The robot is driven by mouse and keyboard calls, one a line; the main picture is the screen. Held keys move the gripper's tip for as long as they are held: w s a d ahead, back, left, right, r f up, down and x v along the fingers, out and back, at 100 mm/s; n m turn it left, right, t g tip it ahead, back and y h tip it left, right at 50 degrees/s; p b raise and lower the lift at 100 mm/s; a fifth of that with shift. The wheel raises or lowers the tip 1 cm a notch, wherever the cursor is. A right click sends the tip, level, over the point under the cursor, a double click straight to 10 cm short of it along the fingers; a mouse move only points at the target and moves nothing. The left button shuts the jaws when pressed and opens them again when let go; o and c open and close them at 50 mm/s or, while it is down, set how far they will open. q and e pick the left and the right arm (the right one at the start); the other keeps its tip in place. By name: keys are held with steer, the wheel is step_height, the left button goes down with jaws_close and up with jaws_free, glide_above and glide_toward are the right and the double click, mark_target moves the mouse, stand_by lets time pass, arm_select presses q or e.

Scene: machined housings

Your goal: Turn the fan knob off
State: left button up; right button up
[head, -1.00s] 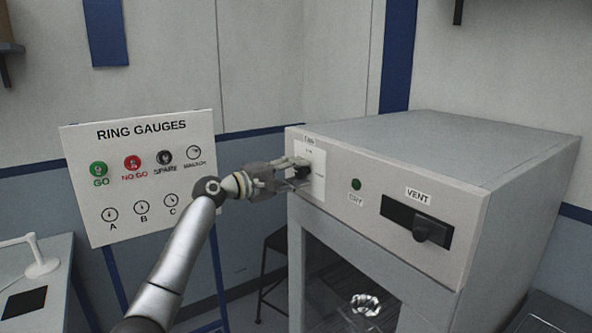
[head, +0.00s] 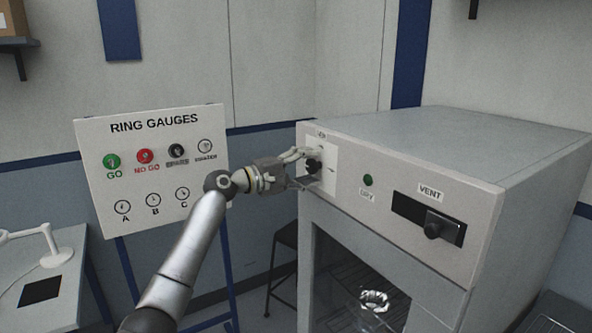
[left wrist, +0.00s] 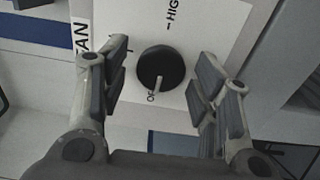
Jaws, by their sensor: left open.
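The fan knob (head: 314,165) is a round dark knob on a white plate at the left end of the cabinet's front panel. In the left wrist view the knob (left wrist: 161,66) shows between the finger pads, with gaps on both sides. Its pale pointer mark lies beside the partly hidden "OF…" lettering. "HIGH" is printed above and "FAN" at the left. My left gripper (left wrist: 160,88) is open, facing the knob and apart from it. In the head view the left gripper (head: 304,168) partly overlaps the plate. My right gripper is not in view.
The grey cabinet (head: 450,140) also carries a green DRY light (head: 368,180) and a VENT slider (head: 432,228). A ring gauges board (head: 150,190) stands left, behind my arm. A table (head: 75,245) with a white lamp is at far left. A dark stool (head: 284,262) stands beside the cabinet.

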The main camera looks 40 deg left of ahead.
arm_select(q)
steer(key=v, duration=1.1)
steer(key=shift+s+a, duration=0.15)
steer(key=shift+s, duration=0.25)
steer(key=shift+f, duration=0.1)
